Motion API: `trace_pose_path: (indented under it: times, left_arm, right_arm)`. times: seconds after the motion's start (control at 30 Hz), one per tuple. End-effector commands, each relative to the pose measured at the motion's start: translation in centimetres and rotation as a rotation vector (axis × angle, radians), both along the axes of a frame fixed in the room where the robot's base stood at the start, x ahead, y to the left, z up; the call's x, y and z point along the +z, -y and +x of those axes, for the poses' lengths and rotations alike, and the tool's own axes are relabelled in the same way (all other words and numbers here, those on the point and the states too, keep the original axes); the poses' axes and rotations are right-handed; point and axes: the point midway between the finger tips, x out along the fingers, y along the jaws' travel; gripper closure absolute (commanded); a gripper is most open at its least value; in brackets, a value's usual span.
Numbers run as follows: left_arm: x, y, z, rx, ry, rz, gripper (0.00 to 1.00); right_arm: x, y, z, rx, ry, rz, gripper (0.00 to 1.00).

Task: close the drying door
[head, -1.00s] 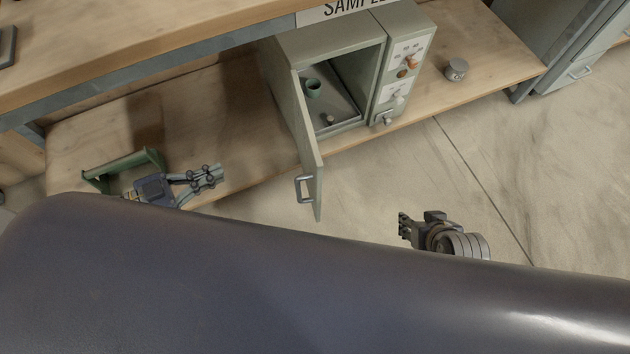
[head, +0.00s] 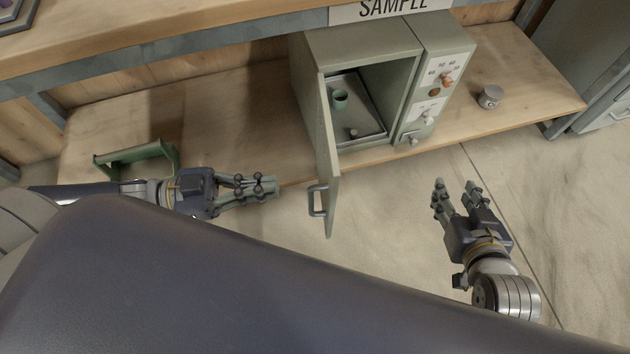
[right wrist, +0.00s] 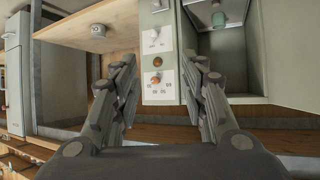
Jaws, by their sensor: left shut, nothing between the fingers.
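The drying door (head: 330,160) is the grey-green door of the small oven (head: 352,48) on the wooden shelf. It stands wide open, swung out toward me, with a metal handle (head: 317,201) near its free end. Inside the oven are a tray and a small green cup (head: 340,97). My left gripper (head: 268,187) is shut and empty, a little left of the door handle and apart from it. My right gripper (head: 455,187) is open and empty, right of the door and in front of the oven. Its fingers also show spread in the right wrist view (right wrist: 160,90), with the control panel between them.
A green handled carrier (head: 140,158) sits on the shelf at left. A small metal canister (head: 489,97) stands right of the oven. A grey cabinet (head: 590,90) is at far right. The worktop (head: 200,35) overhangs behind. The floor at right is clear.

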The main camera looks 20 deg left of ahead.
Motion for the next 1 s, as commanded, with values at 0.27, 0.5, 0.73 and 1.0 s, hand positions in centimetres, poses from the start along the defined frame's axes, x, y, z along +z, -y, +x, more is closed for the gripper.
trace_pose_path:
  times: [0.27,0.5,0.73,1.0]
  left_arm:
    - [-0.1,2.3,1.0,0.000,0.003,-0.002,1.00]
    - [-0.1,4.3,1.9,0.000,0.004,-0.002,1.00]
    - [-0.1,6.1,2.8,0.000,0.003,-0.001,1.00]
    - [-0.1,7.9,3.6,0.000,0.002,-0.001,1.00]
  right_arm:
    - [4.2,-1.3,2.7,0.017,0.246,0.059,0.60]
    - [8.3,-2.2,3.9,0.030,0.455,0.110,0.60]
    - [12.4,-2.9,4.0,0.042,0.656,0.162,0.60]
    - [16.1,-3.1,3.3,0.051,0.840,0.211,0.60]
